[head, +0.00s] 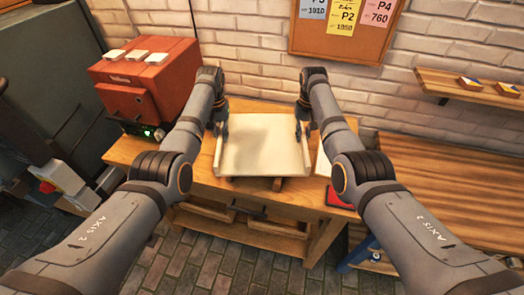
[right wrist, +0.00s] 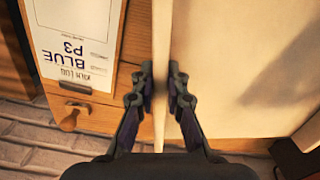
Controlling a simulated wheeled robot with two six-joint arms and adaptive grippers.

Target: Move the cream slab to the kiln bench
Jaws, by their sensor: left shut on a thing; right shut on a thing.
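The cream slab (head: 263,143) is a wide pale board with raised side edges, at the middle of the wooden bench beside the red kiln. It looks level; I cannot tell whether it rests on the bench or hangs just above it. My left gripper (head: 222,130) is shut on its left edge. My right gripper (head: 301,130) is shut on its right edge. In the right wrist view the fingers of my right gripper (right wrist: 161,72) pinch the thin side edge of the slab (right wrist: 225,60) from both sides. The left fingertips are small and partly hidden.
The red kiln (head: 148,80) with pale tiles on top stands at the bench's left end. A white kiln log sheet (right wrist: 78,40) reading "BLUE P3" lies right of the slab. A red item (head: 338,199) is at the bench's front right. A brick wall (head: 250,60) closes the back.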

